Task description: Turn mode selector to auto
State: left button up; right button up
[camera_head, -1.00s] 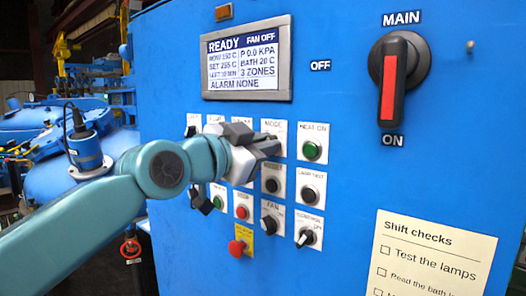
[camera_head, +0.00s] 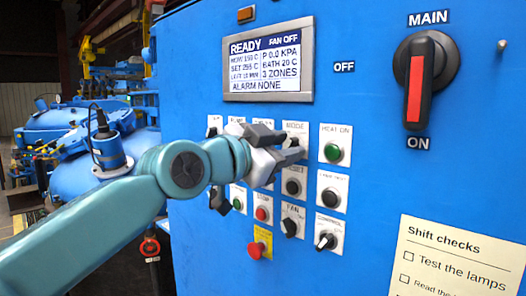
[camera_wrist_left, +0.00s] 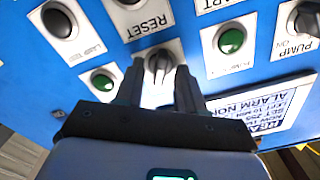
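The mode selector plate (camera_head: 296,128) is on the blue panel, with its knob hidden behind my left gripper in the head view. The left wrist view, turned upside down, shows the dark selector knob (camera_wrist_left: 158,63) on a white plate beside the RESET plate. My left gripper (camera_head: 292,149) is in front of this plate. In the left wrist view its two fingers (camera_wrist_left: 159,80) are apart, one on each side of the knob, with gaps showing. I cannot tell the knob's exact setting. My right gripper is not in view.
The green HEAT ON button (camera_head: 333,152) is close to the right of the gripper. A black button (camera_head: 293,187) is below, and the display (camera_head: 269,62) above. A red stop button (camera_head: 256,250) is lower left. The red and black main switch (camera_head: 415,88) is at upper right.

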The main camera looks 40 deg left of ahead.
pick_arm(q)
jog(key=s+a+b, duration=0.1)
jog(key=s, duration=1.5)
jog(key=shift+b, duration=0.4)
jog(key=shift+a, duration=0.15)
